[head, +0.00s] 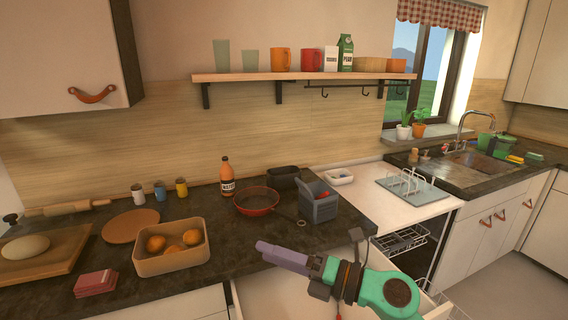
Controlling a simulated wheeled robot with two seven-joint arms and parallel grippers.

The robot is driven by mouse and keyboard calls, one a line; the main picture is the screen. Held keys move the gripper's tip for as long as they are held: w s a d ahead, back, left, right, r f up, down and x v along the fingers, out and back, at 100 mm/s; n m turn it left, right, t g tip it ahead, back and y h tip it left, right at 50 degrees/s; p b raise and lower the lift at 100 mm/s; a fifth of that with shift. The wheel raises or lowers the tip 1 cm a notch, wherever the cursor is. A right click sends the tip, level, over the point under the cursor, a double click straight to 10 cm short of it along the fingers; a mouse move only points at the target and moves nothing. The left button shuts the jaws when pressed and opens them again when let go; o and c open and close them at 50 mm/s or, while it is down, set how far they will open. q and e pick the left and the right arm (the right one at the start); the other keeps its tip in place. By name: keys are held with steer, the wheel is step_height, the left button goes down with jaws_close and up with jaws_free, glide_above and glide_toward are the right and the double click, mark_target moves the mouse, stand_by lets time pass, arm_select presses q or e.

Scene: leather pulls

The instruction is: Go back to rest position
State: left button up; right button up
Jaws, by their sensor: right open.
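My right gripper (270,250) shows in the head view at the lower middle, on a teal and black arm that comes in from the bottom right. Its purple-grey fingers point left, in front of the counter's edge and above an open white drawer (262,297). The gripper is open and nothing shows between its fingers, which overlap in this view. My left gripper is not in view.
The dark counter (225,263) holds a box of oranges (174,262), a red-rimmed bowl (257,201), a sauce bottle (227,178) and a grey bin (319,205). Right of the arm, a dishwasher rack (402,241) is pulled out. A shelf (300,76) hangs above.

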steer(key=w+d+r+m+t+h, duration=0.2)
steer(key=d+m+t+h, duration=0.1)
steer(key=d+m+t, duration=0.4)
steer(key=w+d+r+m+t+h, duration=0.25)
steer(key=d+m+t+h, duration=0.2)
steer(key=m, duration=0.45)
steer(key=s+d+f+m+g+h, duration=0.3)
steer(key=d+f+m+g+h, duration=0.2)
steer(key=d+f+m+h, duration=0.85)
steer(key=s+f+m+g+y, duration=0.5)
steer(key=s+f+g, duration=0.6)
steer(key=s+f, duration=0.75)
step_height(320, 180, down, 22)
steer(key=s, duration=0.2)
steer(key=s+d+f+g, duration=0.2)
steer(key=s+f, duration=1.4)
steer(key=s, duration=0.1)
steer(key=shift+d, duration=0.4)
